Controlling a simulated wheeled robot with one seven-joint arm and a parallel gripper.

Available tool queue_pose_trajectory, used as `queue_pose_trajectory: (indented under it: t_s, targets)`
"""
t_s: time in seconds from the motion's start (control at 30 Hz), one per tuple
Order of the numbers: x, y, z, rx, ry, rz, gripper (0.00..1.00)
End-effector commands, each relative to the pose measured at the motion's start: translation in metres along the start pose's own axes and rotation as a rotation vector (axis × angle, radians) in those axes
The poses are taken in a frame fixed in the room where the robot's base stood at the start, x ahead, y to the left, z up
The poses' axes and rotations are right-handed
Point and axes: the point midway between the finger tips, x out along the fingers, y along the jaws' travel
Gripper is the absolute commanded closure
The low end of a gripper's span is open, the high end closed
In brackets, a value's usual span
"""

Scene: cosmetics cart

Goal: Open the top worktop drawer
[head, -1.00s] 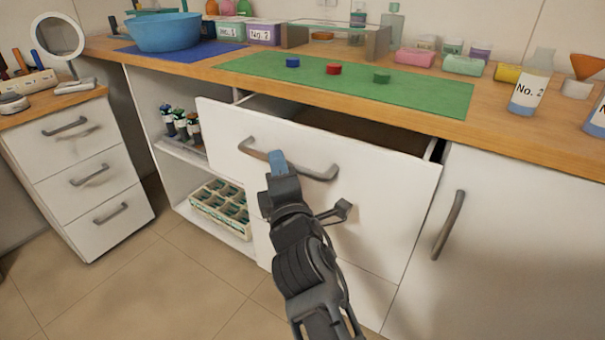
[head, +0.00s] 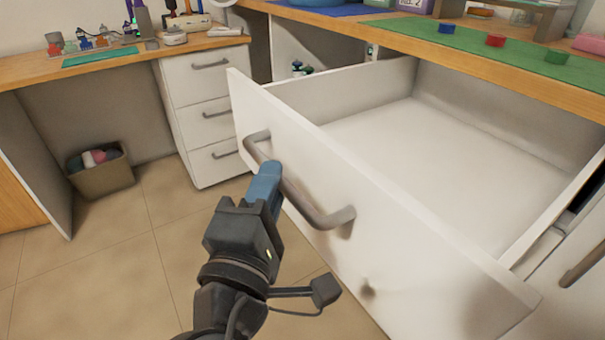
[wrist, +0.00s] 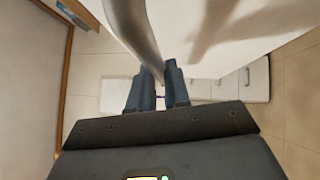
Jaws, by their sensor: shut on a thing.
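The top worktop drawer (head: 400,235) stands pulled far out from under the wooden worktop, and its white interior (head: 450,130) looks empty. Its grey bar handle (head: 325,215) runs across the white front. My gripper (head: 268,172) is at the handle's left part, with its blue fingers shut on the bar. In the wrist view the fingers (wrist: 158,85) close around the handle (wrist: 130,30), which runs up and away between them beside the white drawer front (wrist: 215,30). The fingertips' exact contact is partly hidden.
A green mat (head: 480,50) with blue, red and green caps lies on the worktop. A small three-drawer unit (head: 208,110) stands to the left, and a bin (head: 100,172) sits under the left desk. Tiled floor (head: 120,240) is clear at lower left.

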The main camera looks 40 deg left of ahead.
Motion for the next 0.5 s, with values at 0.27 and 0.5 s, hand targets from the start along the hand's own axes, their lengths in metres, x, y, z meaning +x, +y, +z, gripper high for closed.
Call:
queue_pose_trajectory:
  t_s: [0.27, 0.5]
  targets:
    - [-0.0066, 0.0028, -0.0074, 0.000, 0.002, 0.002, 1.00]
    - [-0.0063, 0.0031, -0.0076, 0.000, 0.003, 0.003, 1.00]
